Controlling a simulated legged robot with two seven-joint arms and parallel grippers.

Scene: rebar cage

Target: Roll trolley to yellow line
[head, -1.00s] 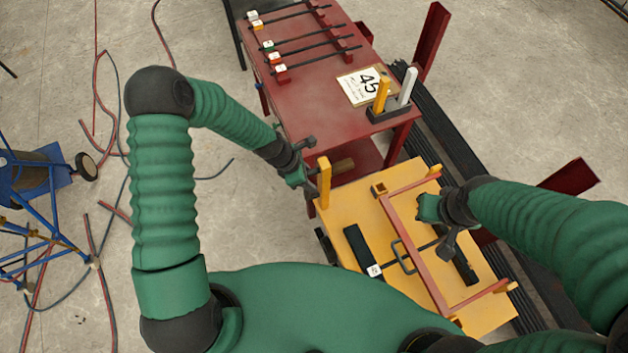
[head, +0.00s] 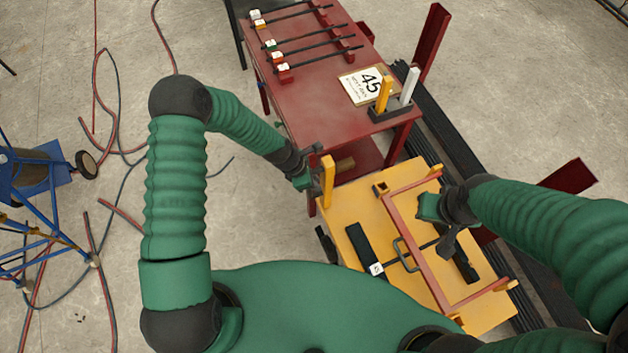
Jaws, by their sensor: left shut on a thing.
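The trolley (head: 345,213) has a flat yellow top with a red frame (head: 399,232), black bars and a small white-marked block on it. A yellow post (head: 328,182) stands at its upper left corner. My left gripper (head: 310,172) is at this post and appears shut on it; the fingertips are partly hidden. My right gripper (head: 433,210) is over the red frame near its upper right part. Its jaws are too small and dark to tell their state. My green body hides the trolley's lower left part. No yellow floor line shows.
A dark red table (head: 312,90) stands just beyond the trolley, with black rods, a "45" sign (head: 367,85) and a holder with yellow and white pieces. Long dark bars (head: 440,130) lie on the right. A blue wheeled frame (head: 38,185) and hoses (head: 105,130) are on the left floor.

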